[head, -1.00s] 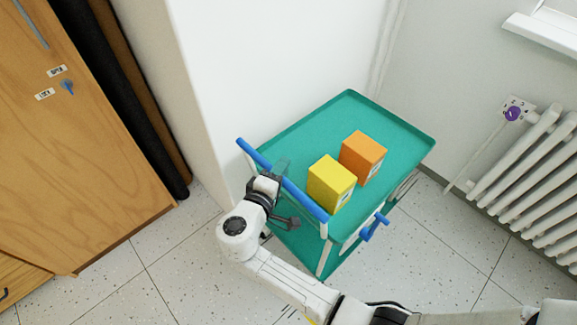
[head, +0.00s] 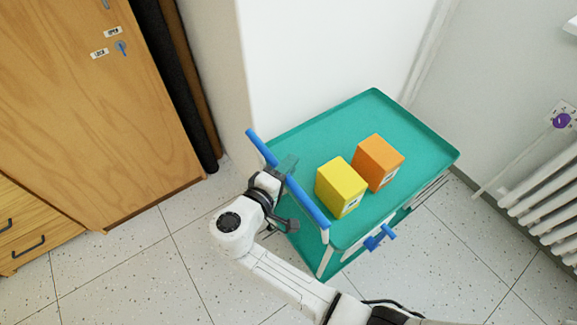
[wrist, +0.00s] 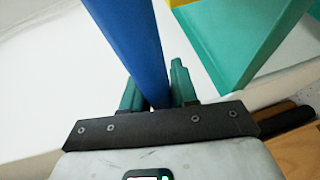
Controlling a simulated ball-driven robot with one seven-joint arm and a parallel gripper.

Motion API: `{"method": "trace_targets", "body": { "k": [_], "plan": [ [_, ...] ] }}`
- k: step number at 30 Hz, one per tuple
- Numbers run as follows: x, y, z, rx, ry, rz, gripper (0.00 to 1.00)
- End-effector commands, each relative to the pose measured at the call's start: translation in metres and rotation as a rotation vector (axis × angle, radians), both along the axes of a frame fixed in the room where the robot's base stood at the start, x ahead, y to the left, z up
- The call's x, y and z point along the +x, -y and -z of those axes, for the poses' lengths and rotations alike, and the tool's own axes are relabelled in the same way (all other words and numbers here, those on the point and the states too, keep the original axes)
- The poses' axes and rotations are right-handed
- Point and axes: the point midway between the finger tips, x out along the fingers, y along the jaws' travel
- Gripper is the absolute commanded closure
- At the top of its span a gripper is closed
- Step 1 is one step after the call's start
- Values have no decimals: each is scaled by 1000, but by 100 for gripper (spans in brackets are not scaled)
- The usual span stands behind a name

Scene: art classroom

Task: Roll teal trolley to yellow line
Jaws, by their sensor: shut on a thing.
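The teal trolley (head: 291,141) stands in the corner by the white wall, with a blue push handle (head: 308,205) along its near left end. My gripper (head: 284,170) is shut on this handle, near its middle. In the wrist view the blue handle (wrist: 128,40) runs between the two teal fingertips of my gripper (wrist: 156,88), and the trolley's teal tray edge (wrist: 262,35) shows at right. A yellow box (head: 341,187) and an orange box (head: 378,162) stand upright on the top tray. No yellow line is visible in these frames.
A wooden cabinet (head: 90,120) with dark and brown rolls (head: 183,90) beside it stands at left. A white radiator (head: 545,200) is at the right wall. A blue part (head: 380,238) juts from the trolley's near side. Speckled floor (head: 110,270) is clear at lower left.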

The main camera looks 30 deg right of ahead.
Motion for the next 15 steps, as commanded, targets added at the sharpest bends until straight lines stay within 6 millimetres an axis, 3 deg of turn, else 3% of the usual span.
{"method": "trace_targets", "body": {
  "k": [2,3,8,15],
  "plan": [
    [-1,0,3,1,-5,1,100],
    [-1,0,3,1,-5,2,68],
    [-1,1,2,1,-3,1,53],
    [0,0,1,0,-1,1,52]
  ]
}}
